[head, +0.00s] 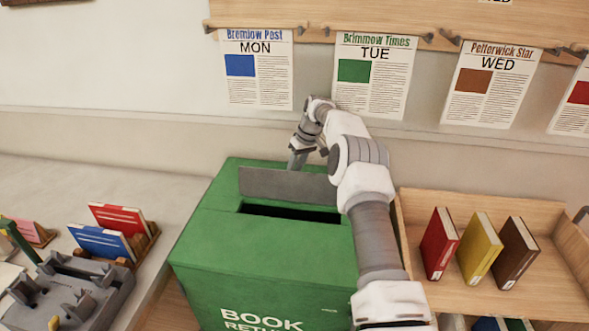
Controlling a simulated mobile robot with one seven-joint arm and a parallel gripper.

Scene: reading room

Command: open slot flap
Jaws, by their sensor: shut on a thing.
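A green book return box (270,270) stands in the middle of the head view, with white lettering on its front. Its grey slot flap (285,186) is raised at the back of the dark slot (290,212), which shows open. My gripper (298,160) is at the flap's far upper edge, fingers pointing down, shut on the flap. The fingertips are partly hidden behind the flap. My arm reaches over the right side of the box and hides part of the flap's right end.
A wooden shelf (560,262) at right holds red, yellow and brown books. The left counter (60,180) carries red and blue books (103,243) in a wooden holder and a grey device (75,295). Newspapers (373,75) hang on the wall behind.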

